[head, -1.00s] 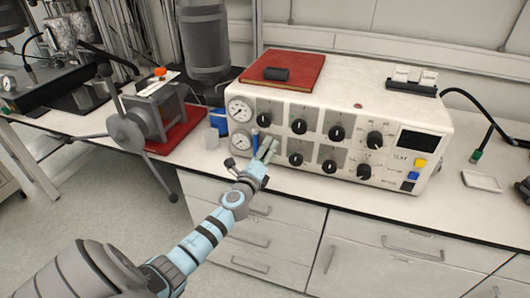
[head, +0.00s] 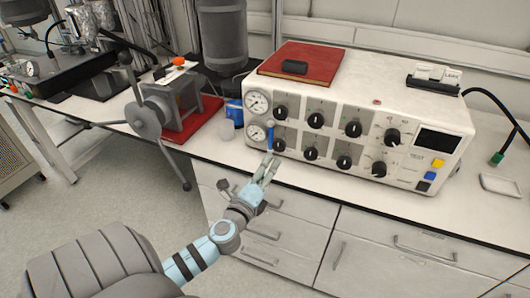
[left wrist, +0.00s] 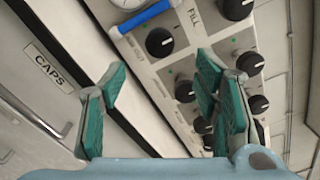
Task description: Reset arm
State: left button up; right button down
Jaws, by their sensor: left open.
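My left arm reaches in from the lower left of the head view, its light-blue links ending in the left gripper (head: 268,168). The gripper is open and empty, in front of the lower left part of the white control unit (head: 345,185). In the left wrist view the green-padded fingers (left wrist: 160,100) stand well apart, with nothing between them but the panel and bench edge behind. A blue lever (head: 270,138) stands on the panel beside the lower gauge; it also shows in the left wrist view (left wrist: 145,16). My right gripper is not in view.
Black knobs (head: 316,120) and two gauges line the panel. A red book (head: 305,60) lies on top of the unit. A clamp-like device with a round hub (head: 143,121) stands on the left. Drawers (head: 330,215) fill the bench front below the arm.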

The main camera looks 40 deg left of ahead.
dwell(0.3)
pick_arm(q)
jog(key=s+f+n+g+h, duration=0.1)
jog(key=s+f+n+g, duration=0.3)
jog(key=f, duration=0.7)
jog(key=s+f+n+g+h, duration=0.15)
jog(key=s+f+n, duration=0.4)
jog(key=f, duration=0.65)
jog(key=s+f+n+g, duration=0.4)
jog(key=s+f, duration=0.2)
jog(key=f, duration=0.5)
jog(key=s+d+f+n+g, duration=0.2)
jog(key=s+d+f, duration=0.2)
jog(key=s, duration=0.4)
jog(key=s+d+f+n+g+h, duration=0.1)
jog(key=s+d+f+n+g, duration=0.1)
jog(key=s, duration=0.6)
jog(key=s+d+f+n+g+h, duration=0.1)
jog(key=s+d+f+n+g, duration=0.1)
jog(key=s+d+f, duration=0.3)
jog(key=s+f, duration=0.1)
jog(key=s, duration=0.2)
jog(key=shift+d, duration=0.3)
jog(key=shift+f+h, duration=0.15)
jog(key=shift+h, duration=0.1)
